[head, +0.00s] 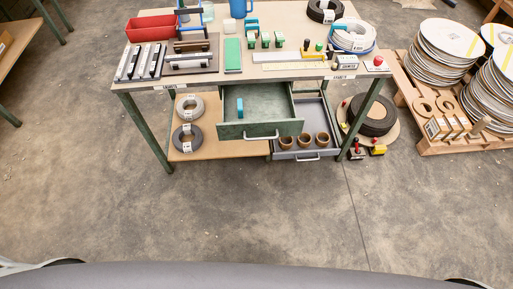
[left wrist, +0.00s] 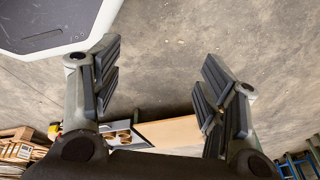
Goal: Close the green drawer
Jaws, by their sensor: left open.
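The green drawer (head: 244,126) is pulled out from under the workbench in the head view, with its silver handle on the front panel. A small teal block (head: 240,108) is inside it, near the left wall. My left gripper (left wrist: 163,82) shows in the left wrist view, its two dark fingers wide apart with nothing between them. It is well away from the drawer, over bare floor. Neither gripper shows in the head view.
A grey drawer (head: 317,153) below is also out, holding three brown rings. The workbench top (head: 290,14) carries tools and a red bin (head: 152,28). Coils lie on the lower shelf (head: 225,147). A pallet (head: 426,142) with reels stands right. Open concrete floor (head: 240,215) lies in front.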

